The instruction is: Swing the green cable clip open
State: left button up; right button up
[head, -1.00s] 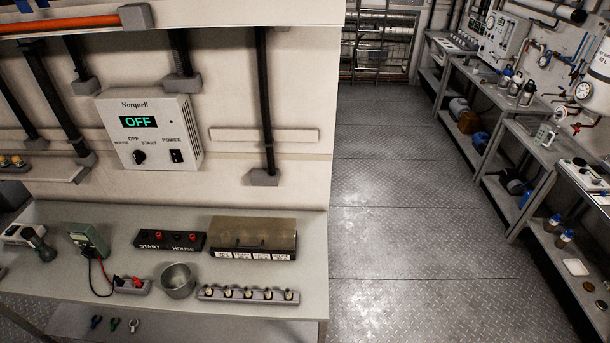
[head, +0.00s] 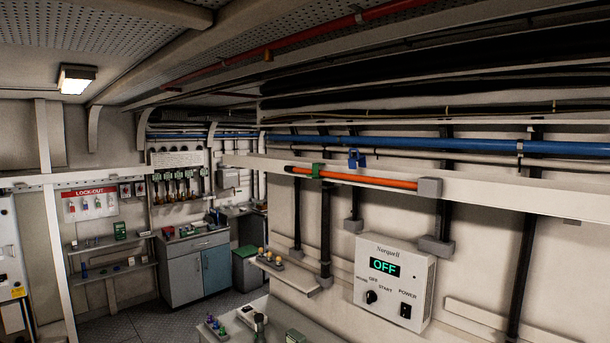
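The green cable clip (head: 317,171) sits around the orange cable (head: 370,180), near its left end, on the long pale beam along the wall. At this size I cannot tell whether the clip is latched. A blue clip (head: 356,159) stands on the same beam to the right, above the orange cable, and its jaw looks open. Neither of my grippers shows in the head view.
A Norquell control box (head: 393,282) reading OFF hangs below the beam. A bench (head: 325,328) with small items is at the bottom. A small shelf (head: 290,278) with orange-topped parts juts from the wall. A cabinet (head: 197,268) and lockout board (head: 90,204) stand far left.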

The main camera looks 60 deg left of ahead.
aim_at(315, 175)
jog(key=u, duration=1.2)
jog(key=i, duration=0.1)
jog(key=u, duration=0.7)
